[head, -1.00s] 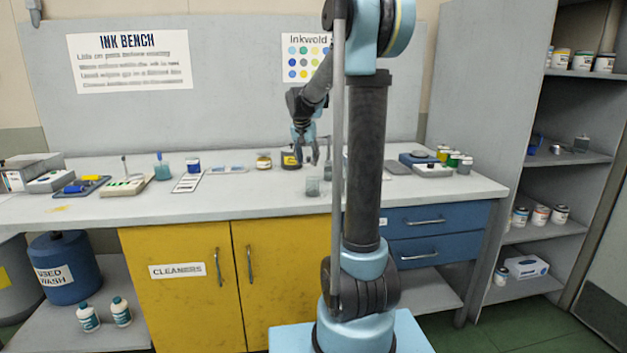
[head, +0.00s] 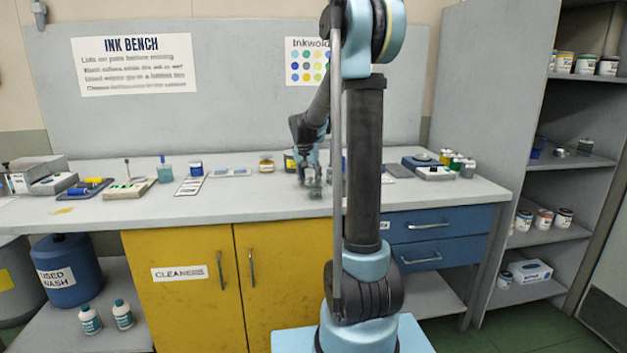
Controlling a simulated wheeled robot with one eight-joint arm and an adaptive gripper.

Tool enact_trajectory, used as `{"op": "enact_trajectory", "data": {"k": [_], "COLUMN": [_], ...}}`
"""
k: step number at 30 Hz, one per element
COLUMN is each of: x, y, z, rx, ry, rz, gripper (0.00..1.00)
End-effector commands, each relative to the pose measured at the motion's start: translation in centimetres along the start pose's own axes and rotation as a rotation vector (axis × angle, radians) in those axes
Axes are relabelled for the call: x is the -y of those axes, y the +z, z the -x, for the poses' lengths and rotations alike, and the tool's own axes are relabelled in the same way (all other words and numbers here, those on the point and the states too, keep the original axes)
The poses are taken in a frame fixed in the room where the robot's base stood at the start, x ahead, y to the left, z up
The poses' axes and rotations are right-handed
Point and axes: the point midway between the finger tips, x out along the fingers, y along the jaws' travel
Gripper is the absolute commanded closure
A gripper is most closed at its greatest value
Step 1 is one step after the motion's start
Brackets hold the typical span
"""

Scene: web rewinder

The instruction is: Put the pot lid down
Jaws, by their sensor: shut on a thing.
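My gripper (head: 313,183) is low over the bench top, just left of my arm's column. It is shut on the pot lid, which is too small and blurred here to make out apart from the fingers. I cannot tell whether the lid touches the bench. An amber jar (head: 266,164) stands further left.
The grey bench top (head: 250,195) is clear in front of the gripper. A blue pot (head: 195,168), a beaker (head: 165,173) and roller trays stand left. A scale (head: 422,160) and several small pots (head: 456,162) stand right. My arm's column hides part of the bench.

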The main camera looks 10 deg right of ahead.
Motion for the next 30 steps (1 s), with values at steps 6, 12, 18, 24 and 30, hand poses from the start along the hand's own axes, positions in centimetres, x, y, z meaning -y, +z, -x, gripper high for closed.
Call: {"op": "enact_trajectory", "data": {"k": [6, 12, 18, 24, 30], "x": [-0.01, -0.02, -0.05, -0.08, -0.1], "y": [0.2, 0.39, 0.42, 0.39, 0.33], "z": [-0.5, -0.96, -1.03, -1.01, -0.89], "rx": [0.0, 0.0, 0.001, 0.0, 0.0], "ry": [0.0, 0.0, 0.0, 0.0, 0.0], "rz": [0.0, 0.0, -0.001, -0.001, -0.001], "gripper": [0.65, 0.65, 0.37, 0.34, 0.34]}}
